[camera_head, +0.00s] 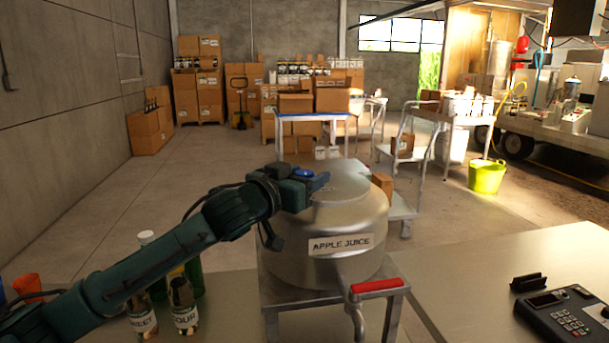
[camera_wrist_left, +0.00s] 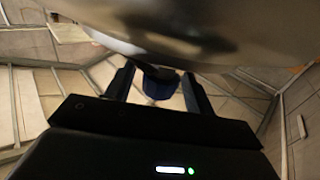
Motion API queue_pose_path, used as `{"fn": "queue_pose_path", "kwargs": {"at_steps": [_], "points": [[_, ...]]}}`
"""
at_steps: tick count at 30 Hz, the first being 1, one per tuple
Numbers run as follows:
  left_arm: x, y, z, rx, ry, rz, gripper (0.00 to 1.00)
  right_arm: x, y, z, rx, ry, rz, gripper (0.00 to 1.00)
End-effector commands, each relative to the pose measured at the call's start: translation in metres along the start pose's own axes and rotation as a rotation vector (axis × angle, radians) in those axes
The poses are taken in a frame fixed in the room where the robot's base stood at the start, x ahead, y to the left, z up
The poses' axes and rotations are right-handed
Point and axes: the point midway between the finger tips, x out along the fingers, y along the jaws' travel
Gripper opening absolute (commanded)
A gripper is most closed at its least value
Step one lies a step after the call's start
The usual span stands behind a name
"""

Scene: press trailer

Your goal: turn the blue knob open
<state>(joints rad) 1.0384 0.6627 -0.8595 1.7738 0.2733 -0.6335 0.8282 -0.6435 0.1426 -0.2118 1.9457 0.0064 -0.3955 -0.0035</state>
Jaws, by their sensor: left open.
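The blue knob (camera_head: 303,172) shows at the upper left of a metal tank (camera_head: 345,235) labelled "APPLE JUICE". My left gripper (camera_head: 308,182) is at the knob, beside the tank's shoulder. In the left wrist view the knob (camera_wrist_left: 160,84) sits between the two open fingers of my left gripper (camera_wrist_left: 159,92), below the blurred tank wall (camera_wrist_left: 190,25). I cannot tell whether the fingers touch the knob. My right gripper is in neither view.
A card terminal (camera_head: 562,312) lies on the right counter (camera_head: 500,265). A cart (camera_head: 402,205) stands behind.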

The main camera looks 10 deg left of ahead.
Motion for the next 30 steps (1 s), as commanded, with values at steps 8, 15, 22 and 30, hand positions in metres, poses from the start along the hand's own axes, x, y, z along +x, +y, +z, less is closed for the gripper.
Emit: {"fn": "queue_pose_path", "kwargs": {"at_steps": [8, 15, 22, 30], "points": [[-0.0004, 0.0001, -0.0001, 0.000, 0.000, 0.000, 0.37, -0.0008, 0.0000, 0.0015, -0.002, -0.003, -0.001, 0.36], [-0.0004, 0.0000, -0.0001, 0.000, 0.000, 0.000, 0.18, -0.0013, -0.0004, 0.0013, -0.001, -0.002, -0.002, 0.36], [-0.0004, 0.0002, 0.0003, -0.001, 0.000, -0.005, 0.11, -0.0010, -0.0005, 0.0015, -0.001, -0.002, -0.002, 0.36], [-0.0002, 0.0019, 0.0026, -0.004, 0.001, -0.088, 0.11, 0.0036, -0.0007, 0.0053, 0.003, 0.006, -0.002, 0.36]]}}
